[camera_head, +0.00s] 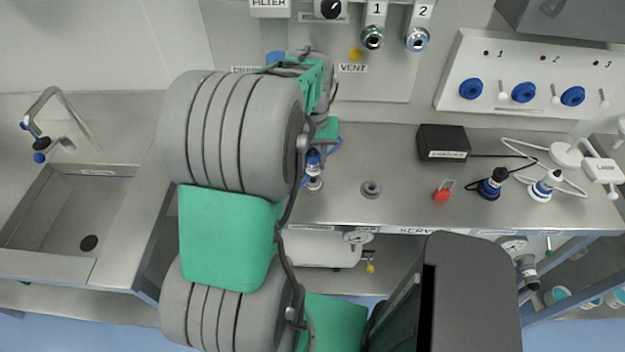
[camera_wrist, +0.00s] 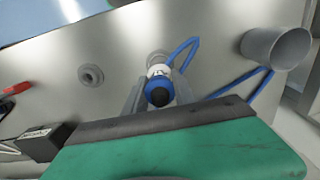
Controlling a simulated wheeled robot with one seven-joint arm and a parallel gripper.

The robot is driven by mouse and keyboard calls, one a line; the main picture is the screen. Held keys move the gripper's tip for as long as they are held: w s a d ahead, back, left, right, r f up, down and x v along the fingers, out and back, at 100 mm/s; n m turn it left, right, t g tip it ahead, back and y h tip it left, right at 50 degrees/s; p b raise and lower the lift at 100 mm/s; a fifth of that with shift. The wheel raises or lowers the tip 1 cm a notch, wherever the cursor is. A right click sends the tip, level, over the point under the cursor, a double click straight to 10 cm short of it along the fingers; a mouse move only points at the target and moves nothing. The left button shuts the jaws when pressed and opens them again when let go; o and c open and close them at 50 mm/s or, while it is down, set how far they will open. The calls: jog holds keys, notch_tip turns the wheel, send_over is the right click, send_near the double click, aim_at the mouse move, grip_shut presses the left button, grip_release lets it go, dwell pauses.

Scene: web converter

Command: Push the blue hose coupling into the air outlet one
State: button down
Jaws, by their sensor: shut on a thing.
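The blue hose coupling (camera_head: 313,160) stands about upright at the bench top, partly hidden by my arm. In the wrist view the coupling (camera_wrist: 158,88) has a blue body, a dark end and a white ring. My gripper (camera_wrist: 157,92) has a finger on each side of it and is shut on it. My arm hides most of the gripper in the head view. A blue hose (camera_wrist: 185,50) loops beside the coupling. Air outlet one (camera_head: 373,38) is a round metal socket with a greenish ring on the back panel, under the label 1, apart from the coupling.
Outlet two (camera_head: 417,39) sits right of outlet one. A grey ring (camera_head: 371,189), black box (camera_head: 443,142), red tagged piece (camera_head: 441,194) and two other couplings (camera_head: 492,183) are on the bench. A metal cup (camera_wrist: 277,46) is near the hose. A sink (camera_head: 70,215) is at left.

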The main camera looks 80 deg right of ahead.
aim_at(313, 153)
jog(key=shift+r+p, duration=1.35)
jog(key=shift+r, duration=0.6)
